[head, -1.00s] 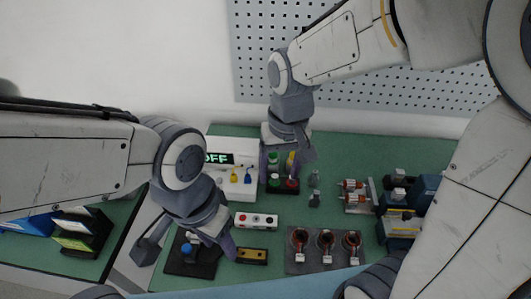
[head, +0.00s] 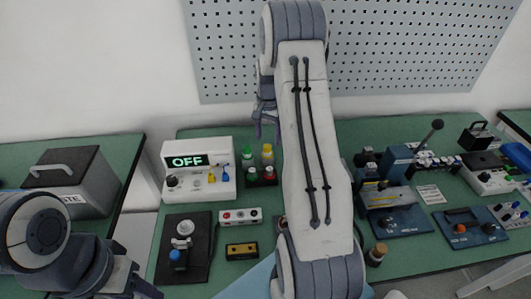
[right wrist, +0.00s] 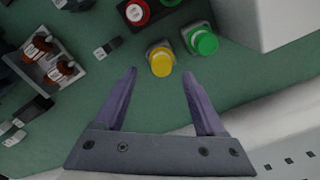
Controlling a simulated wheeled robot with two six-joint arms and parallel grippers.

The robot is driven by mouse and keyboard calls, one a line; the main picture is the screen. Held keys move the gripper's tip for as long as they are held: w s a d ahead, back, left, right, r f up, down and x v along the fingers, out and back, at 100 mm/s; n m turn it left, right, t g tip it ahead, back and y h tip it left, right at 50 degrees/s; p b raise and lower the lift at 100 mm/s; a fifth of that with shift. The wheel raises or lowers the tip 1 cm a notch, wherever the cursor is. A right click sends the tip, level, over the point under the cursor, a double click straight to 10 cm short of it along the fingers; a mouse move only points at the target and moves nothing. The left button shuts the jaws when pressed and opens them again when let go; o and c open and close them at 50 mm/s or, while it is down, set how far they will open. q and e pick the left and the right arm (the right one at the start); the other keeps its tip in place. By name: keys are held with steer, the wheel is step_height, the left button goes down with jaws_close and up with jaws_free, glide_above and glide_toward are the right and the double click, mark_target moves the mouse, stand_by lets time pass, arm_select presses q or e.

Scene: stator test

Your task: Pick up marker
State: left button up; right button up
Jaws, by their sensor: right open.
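No pen-shaped marker can be made out with certainty. A yellow-topped piece (head: 267,152) and a green-topped piece (head: 248,157) stand at the small dark block with red and green tops (head: 262,176). In the right wrist view the yellow top (right wrist: 161,61) lies just beyond and between my fingertips, and the green top (right wrist: 204,42) is to its right. My right gripper (head: 266,122) is open and empty behind these pieces; its two fingers are spread in the right wrist view (right wrist: 159,74). My left gripper (head: 135,285) is partly visible at the lower left; its jaws are unclear.
A white box reading OFF (head: 198,182) stands left of the block. A three-button strip (head: 240,217) and a dark plate with a blue knob (head: 190,262) are in front. My right forearm hides the table's middle. Blue machines (head: 400,215) stand right; a pegboard (head: 420,50) is behind.

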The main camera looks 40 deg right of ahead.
mark_target(268, 147)
step_height(268, 147, down, 5)
steer(key=shift+r+p, duration=0.1)
steer(key=shift+p, duration=0.75)
steer(key=shift+f, duration=0.45)
jaws_close()
